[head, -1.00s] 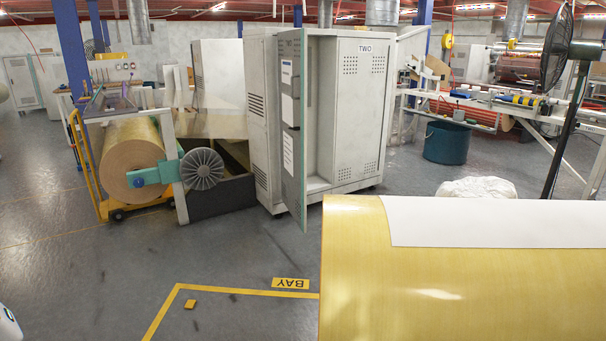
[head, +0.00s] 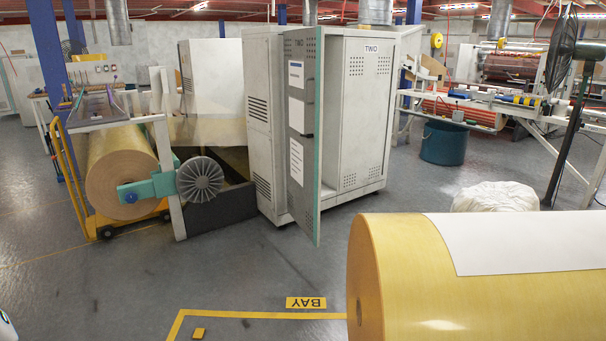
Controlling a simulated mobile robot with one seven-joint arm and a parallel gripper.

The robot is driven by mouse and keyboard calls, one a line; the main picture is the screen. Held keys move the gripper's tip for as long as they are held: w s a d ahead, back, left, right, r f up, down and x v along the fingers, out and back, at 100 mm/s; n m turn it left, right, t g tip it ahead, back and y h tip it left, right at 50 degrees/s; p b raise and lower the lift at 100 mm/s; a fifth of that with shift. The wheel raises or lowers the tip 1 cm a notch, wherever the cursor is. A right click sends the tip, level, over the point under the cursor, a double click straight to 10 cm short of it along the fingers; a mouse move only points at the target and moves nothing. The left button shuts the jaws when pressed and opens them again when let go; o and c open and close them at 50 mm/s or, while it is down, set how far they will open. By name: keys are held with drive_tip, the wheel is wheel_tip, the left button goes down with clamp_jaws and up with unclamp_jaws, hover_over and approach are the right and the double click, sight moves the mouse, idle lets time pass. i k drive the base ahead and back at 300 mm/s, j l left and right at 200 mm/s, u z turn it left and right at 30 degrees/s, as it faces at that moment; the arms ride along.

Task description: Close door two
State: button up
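A light grey cabinet (head: 357,125) stands at the centre of the head view. Part of the cabinet's inside shows dimly between the open door and the right panel. My gripper is not in view.
A large yellow roll (head: 440,290) with a white sheet fills the lower right, in front of the cabinet. A brown roll (head: 120,165) on a stand with a grey fan-shaped wheel is at left. A teal bin (head: 444,143) stands at right. Grey floor with a yellow BAY marking (head: 306,303) is clear in front.

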sight(304, 48)
drive_tip(key=i+j, duration=0.35)
drive_tip(key=j, duration=0.25)
drive_tip(key=i+j+z, duration=0.25)
drive_tip(key=i+j, duration=0.8)
drive_tip(key=i+l+u, duration=0.15)
drive_tip(key=i, duration=1.45)
